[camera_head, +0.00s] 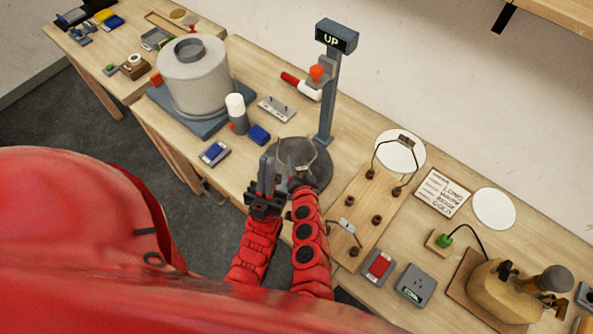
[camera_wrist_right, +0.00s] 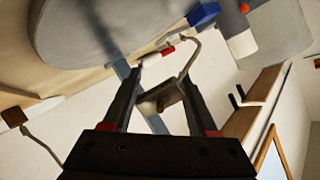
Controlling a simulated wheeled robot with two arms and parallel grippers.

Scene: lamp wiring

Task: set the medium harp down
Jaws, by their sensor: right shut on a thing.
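The medium harp, a thin wire loop on a small metal saddle, is in my right gripper (camera_head: 297,181). In the right wrist view the saddle (camera_wrist_right: 160,98) sits between the fingers of my right gripper (camera_wrist_right: 160,103), and bent wire rises from it. In the head view the loop lies in front of the dark round base (camera_head: 318,178) of the "UP" stand; I cannot tell whether it touches. My left gripper (camera_head: 266,172) is just left of the right one, fingers close together; its opening is unclear. A pegged wooden board (camera_head: 376,205) lies to the right, bearing a larger harp (camera_head: 378,151) and a smaller one (camera_head: 347,227).
The "UP" post (camera_head: 330,100) stands behind the grippers. A blue block (camera_head: 259,135), a white-topped bottle (camera_head: 236,108) and a large grey drum (camera_head: 194,75) are to the left. A card (camera_head: 439,193), a red switch (camera_head: 379,266) and a grey box (camera_head: 415,286) are to the right.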

